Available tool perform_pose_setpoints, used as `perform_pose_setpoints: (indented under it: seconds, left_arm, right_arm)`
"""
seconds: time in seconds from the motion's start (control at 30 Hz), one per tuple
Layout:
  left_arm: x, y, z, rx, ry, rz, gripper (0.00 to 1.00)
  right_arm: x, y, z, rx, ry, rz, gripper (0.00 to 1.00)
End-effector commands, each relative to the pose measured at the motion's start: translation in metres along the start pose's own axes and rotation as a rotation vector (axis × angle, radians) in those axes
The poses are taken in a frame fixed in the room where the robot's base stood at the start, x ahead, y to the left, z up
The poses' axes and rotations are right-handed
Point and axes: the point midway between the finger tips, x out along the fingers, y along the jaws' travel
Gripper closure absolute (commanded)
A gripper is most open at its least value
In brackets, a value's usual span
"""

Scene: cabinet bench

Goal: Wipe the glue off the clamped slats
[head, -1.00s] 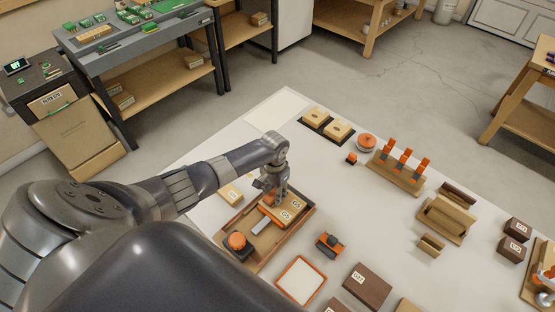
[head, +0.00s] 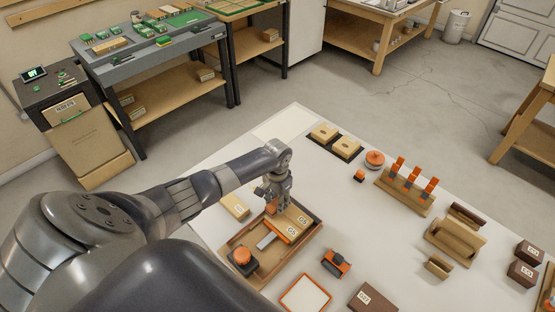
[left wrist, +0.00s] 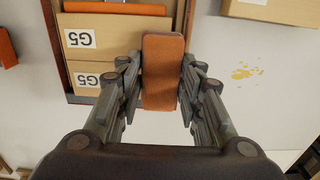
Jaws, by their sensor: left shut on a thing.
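My left gripper (head: 274,199) is shut on an orange-brown block (left wrist: 162,72), over the far edge of a wooden tray (head: 238,237). In the left wrist view my left gripper (left wrist: 160,88) has a finger on each side of the block. Light wooden slats marked G5 (head: 297,226) lie side by side in the tray; they also show in the left wrist view (left wrist: 110,55). An orange bar with a grey part (head: 268,241) lies beside the slats. Yellow glue-like spots (left wrist: 245,72) show on the white surface beside the tray. I cannot see whether the block touches anything. My right gripper is not in view.
A round orange-topped thing (head: 242,258) sits in the tray's near left corner. A pale block (head: 235,206) lies beside the tray. An orange-black tool (head: 336,262) and an orange-framed white panel (head: 305,295) are nearby. A rack with orange-handled tools (head: 405,190) stands further right.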

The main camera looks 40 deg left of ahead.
Motion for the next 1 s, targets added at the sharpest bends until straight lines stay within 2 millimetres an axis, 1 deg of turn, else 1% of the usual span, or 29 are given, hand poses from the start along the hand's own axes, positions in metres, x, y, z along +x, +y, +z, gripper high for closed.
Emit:
perform_pose_setpoints:
  seconds: [0.03, 0.17, 0.5, 0.67, 1.0]
  left_arm:
    - [-0.006, 0.000, 0.000, 0.000, 0.001, 0.000, 0.85]
    - [-0.017, 0.001, 0.000, 0.000, 0.001, 0.000, 0.85]
    - [-0.041, 0.000, -0.001, 0.001, 0.002, 0.000, 0.85]
    - [-0.045, 0.001, 0.000, -0.001, 0.000, 0.000, 0.85]
    - [-0.045, 0.001, 0.000, 0.000, 0.000, 0.001, 0.85]
  right_arm:
    - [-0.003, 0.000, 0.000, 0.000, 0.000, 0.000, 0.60]
    - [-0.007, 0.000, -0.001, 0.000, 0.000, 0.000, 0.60]
    - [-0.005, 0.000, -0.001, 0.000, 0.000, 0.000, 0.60]
    - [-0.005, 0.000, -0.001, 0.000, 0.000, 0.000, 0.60]
    - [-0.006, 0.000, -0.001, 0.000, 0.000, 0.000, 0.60]
